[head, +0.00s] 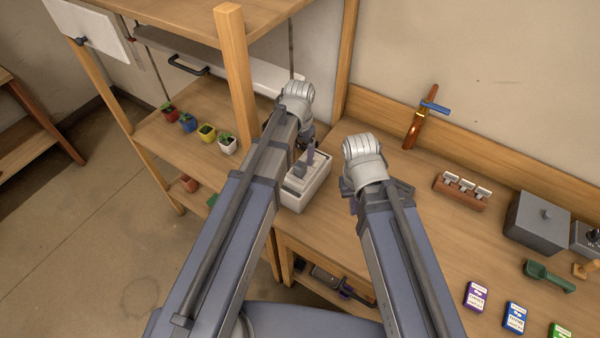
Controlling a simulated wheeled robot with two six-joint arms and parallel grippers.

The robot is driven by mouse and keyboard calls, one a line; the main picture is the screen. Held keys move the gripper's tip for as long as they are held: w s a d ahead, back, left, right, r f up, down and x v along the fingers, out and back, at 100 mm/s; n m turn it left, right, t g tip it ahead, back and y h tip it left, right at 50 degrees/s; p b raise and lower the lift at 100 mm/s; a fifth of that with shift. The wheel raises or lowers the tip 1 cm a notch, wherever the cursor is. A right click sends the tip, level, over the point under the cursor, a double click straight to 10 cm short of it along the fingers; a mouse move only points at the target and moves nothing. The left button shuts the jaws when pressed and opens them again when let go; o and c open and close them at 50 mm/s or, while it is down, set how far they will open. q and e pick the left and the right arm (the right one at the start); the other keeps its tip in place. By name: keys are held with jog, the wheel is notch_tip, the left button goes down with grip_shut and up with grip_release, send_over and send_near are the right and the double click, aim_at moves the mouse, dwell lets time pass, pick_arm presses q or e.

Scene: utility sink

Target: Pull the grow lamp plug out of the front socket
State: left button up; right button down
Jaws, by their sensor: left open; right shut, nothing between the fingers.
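A white socket box (318,187) stands on the bench at its left end, by the wooden post. Dark grey plugs (311,157) stick up from its top. I cannot tell which one belongs to the grow lamp. My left gripper (307,143) is open, just above and behind the rear plug; its arm hides part of the box's left side. Whether the fingers touch the plug is unclear. My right gripper (348,199) is shut and empty, to the right of the box and mostly hidden by its own arm.
A long white lamp fixture (225,65) hangs under the upper shelf, above several small potted plants (207,133). On the bench are a trowel (420,117), a rack with white tags (462,190), a grey box (538,222), a green scoop (549,276) and seed packets (475,296).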

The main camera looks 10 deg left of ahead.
aim_at(300, 165)
pick_arm(q)
jog(key=shift+s+d+f+b, duration=0.1)
jog(key=shift+s+f+b, duration=0.1)
jog(key=shift+f+b, duration=1.15)
jog(key=shift+s+d+f+b, duration=0.1)
jog(key=shift+s+f+b, duration=0.05)
jog(key=shift+f+b, duration=1.2)
jog(key=shift+c, duration=0.2)
grip_shut()
